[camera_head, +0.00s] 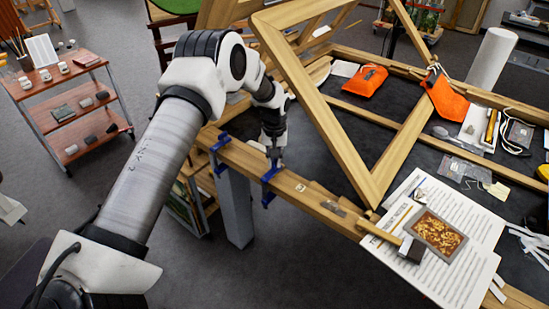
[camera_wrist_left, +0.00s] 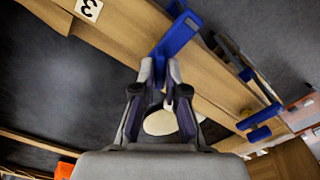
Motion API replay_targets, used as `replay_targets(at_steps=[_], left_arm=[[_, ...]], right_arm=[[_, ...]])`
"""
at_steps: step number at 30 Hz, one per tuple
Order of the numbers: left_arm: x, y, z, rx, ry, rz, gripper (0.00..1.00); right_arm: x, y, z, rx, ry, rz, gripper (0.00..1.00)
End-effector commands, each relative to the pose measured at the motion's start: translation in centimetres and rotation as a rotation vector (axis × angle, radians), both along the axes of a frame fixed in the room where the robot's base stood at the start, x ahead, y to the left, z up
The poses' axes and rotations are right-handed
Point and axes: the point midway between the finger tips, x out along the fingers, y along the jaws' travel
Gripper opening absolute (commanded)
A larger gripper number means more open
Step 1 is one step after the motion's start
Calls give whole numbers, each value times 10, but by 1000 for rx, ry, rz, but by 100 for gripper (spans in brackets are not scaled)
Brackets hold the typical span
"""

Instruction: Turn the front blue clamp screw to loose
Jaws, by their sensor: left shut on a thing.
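Two blue clamps grip the wooden beam at the table's near edge. The front blue clamp (camera_head: 268,186) is the nearer one, right of the other blue clamp (camera_head: 220,142). My left gripper (camera_head: 273,158) points down at the top of the front clamp and is shut on its screw. In the left wrist view the fingertips (camera_wrist_left: 160,72) close around the blue part of the front clamp (camera_wrist_left: 178,38). The screw's exact angle is hidden between the fingers. The other clamp (camera_wrist_left: 259,118) shows at the right there. My right gripper is not in view.
A tilted wooden frame (camera_head: 346,153) stands on the table right of my arm. Orange pouches (camera_head: 445,98), printed sheets (camera_head: 440,268) and a gilt fragment (camera_head: 437,234) lie farther right. A wooden cart (camera_head: 75,105) stands at left.

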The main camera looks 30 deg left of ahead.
Motion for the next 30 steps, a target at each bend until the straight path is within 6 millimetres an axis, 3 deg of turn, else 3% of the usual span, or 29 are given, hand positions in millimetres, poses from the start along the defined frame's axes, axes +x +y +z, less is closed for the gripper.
replay_targets(at_steps=[30], left_arm=[[-4, -1, -2, 3, 11, 961, 0]], right_arm=[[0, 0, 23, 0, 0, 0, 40]])
